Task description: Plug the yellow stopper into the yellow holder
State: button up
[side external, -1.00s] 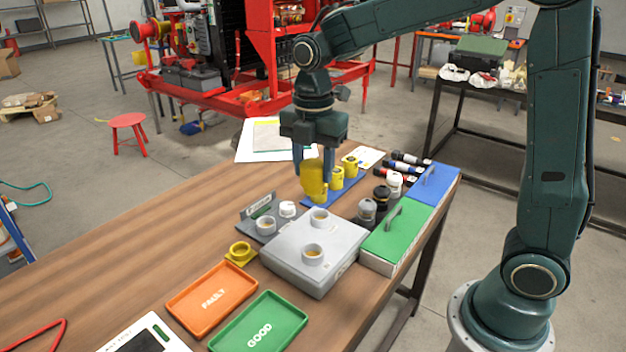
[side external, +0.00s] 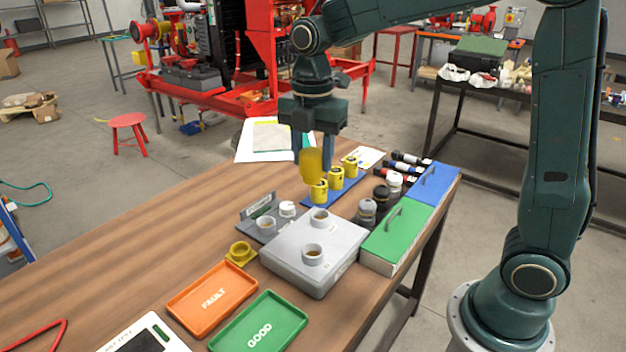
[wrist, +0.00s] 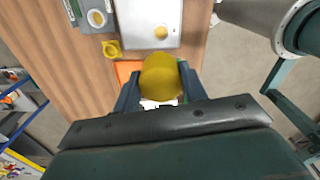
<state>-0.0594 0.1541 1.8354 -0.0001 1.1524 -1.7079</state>
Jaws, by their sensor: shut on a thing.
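The yellow stopper (side external: 312,165) is between the fingers of my gripper (side external: 313,160), which is shut on it. It is held above the near end of a blue strip (side external: 344,188), just over a small yellow cylinder (side external: 319,192). In the wrist view the stopper (wrist: 160,76) fills the space between my gripper's fingers (wrist: 158,88), and its underside is hidden. The yellow holder (side external: 240,253), a ring on a square base, stands empty on the table, left of the grey box; it also shows in the wrist view (wrist: 112,48).
A grey box (side external: 290,260) with two round sockets stands near the holder. An orange tray (side external: 185,302) and a green tray (side external: 285,335) lie in front. A grey bracket (side external: 248,228) with white caps is behind the holder. The table's left side is mostly clear.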

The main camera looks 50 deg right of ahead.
jog(key=w+a+f, duration=0.3)
jog(key=w+f, duration=0.5)
jog(key=w+a+f, duration=0.3)
jog(key=w+f, duration=0.5)
jog(key=w, duration=0.1)
jog(key=shift+w+a, duration=0.15)
jog(key=shift+w, duration=0.05)
jog(key=shift+f, duration=0.3)
jog(key=shift+f, duration=2.5)
jog(key=shift+f, duration=1.75)
jog(key=o, duration=1.2)
